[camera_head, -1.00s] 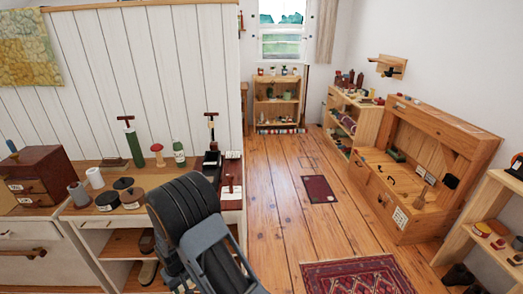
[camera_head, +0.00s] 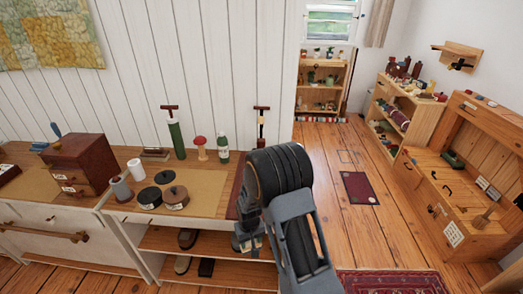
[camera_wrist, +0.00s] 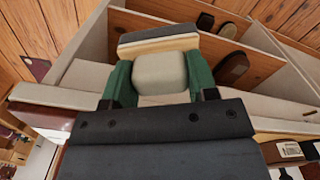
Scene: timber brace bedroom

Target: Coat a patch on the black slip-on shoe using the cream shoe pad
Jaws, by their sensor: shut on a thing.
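In the wrist view, my gripper (camera_wrist: 160,82) has its green fingers shut on a pale cream block, which I take as the cream shoe pad (camera_wrist: 160,72). A dark and cream layered edge (camera_wrist: 158,40) shows just beyond it. The held pad and fingertips are hidden behind my arm in the head view. A brown-black shoe (camera_wrist: 233,68) shows on a shelf in the wrist view, apart from the pad. I cannot tell which is the black slip-on.
The counter (camera_head: 215,190) holds round black tins (camera_head: 150,197), a green bottle (camera_head: 223,148), a red-topped item (camera_head: 200,147) and a dark red drawer box (camera_head: 80,162). My arm hides the counter's right end. Open wooden floor (camera_head: 335,215) with a rug (camera_head: 390,284) lies to the right.

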